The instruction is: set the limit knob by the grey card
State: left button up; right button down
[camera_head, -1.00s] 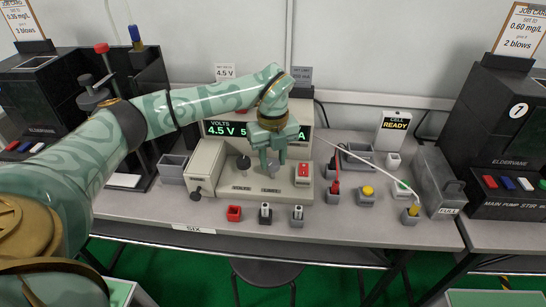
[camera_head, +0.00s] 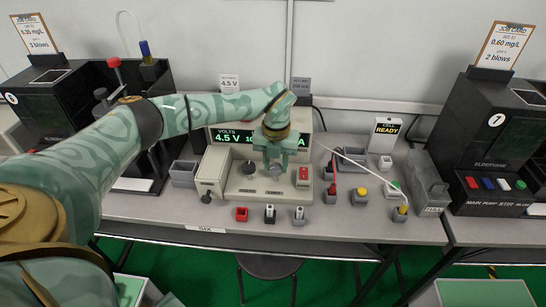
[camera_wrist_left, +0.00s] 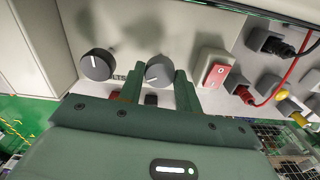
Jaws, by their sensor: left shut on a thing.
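The limit knob (camera_head: 276,172) is the right one of two knobs on the sloping front of a beige power supply (camera_head: 238,193). My left gripper (camera_head: 274,164) is shut on this knob, one finger on each side. The green display (camera_head: 225,138) reads 4.5 V, then a figure starting with 10, partly hidden by my arm. My right gripper is out of view.
A white card (camera_head: 229,83) reads 4.5 V. A red rocker switch (camera_head: 303,174) is just right of the limit knob. Small red (camera_head: 241,214), black and grey blocks stand in front. Leads and a yellow-topped block (camera_head: 361,192) are to the right.

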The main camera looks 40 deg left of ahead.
pick_arm(q)
jog(key=m+p, duration=0.1)
jog(key=m, duration=0.1)
jog(key=m+p, duration=0.2)
jog(key=shift+r+m, duration=0.2)
jog(key=shift+m, duration=0.1)
jog(key=m+p, duration=0.2)
jog(key=m, duration=0.3)
jog(key=shift+f, duration=0.1)
jog(key=m+p, duration=0.1)
jog(key=m, duration=0.3)
jog(key=shift+m, duration=1.9)
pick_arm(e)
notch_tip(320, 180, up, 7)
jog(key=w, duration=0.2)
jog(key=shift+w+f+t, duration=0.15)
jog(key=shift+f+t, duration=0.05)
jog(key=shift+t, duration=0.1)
pick_arm(q)
jog(key=shift+f, duration=0.1)
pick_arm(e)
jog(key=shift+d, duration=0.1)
pick_arm(q)
jog(key=o, duration=1)
